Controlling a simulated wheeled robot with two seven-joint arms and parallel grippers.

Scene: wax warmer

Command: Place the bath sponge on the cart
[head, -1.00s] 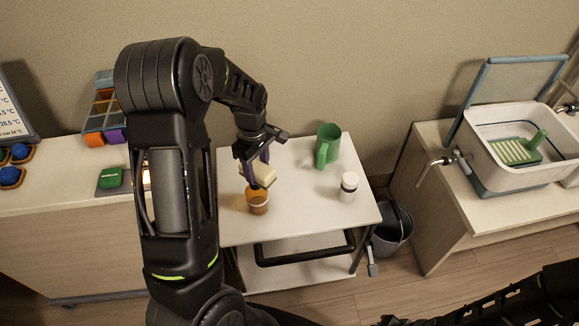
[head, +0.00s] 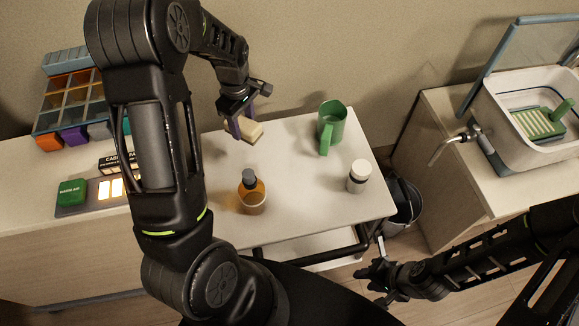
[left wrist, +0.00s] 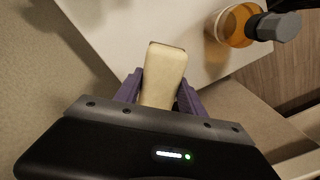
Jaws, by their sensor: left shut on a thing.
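The bath sponge (head: 251,130) is a pale yellow block. My left gripper (head: 242,126) is shut on it, at the back left part of the white cart top (head: 300,190). In the left wrist view the sponge (left wrist: 164,72) sticks out from between the two purple fingers of the left gripper (left wrist: 159,92). I cannot tell whether the sponge touches the cart top or hangs just above it. My right gripper (head: 380,285) is in front of the cart at the lower right, apart from everything on it; its fingers are too dark and small to read.
On the cart stand an amber bottle with a grey cap (head: 252,192), a green mug (head: 331,127) and a white-capped jar (head: 359,176). Left counter: a compartment organizer (head: 75,100) and a green box (head: 71,192). Right counter: a white basin (head: 520,120). The cart's middle is clear.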

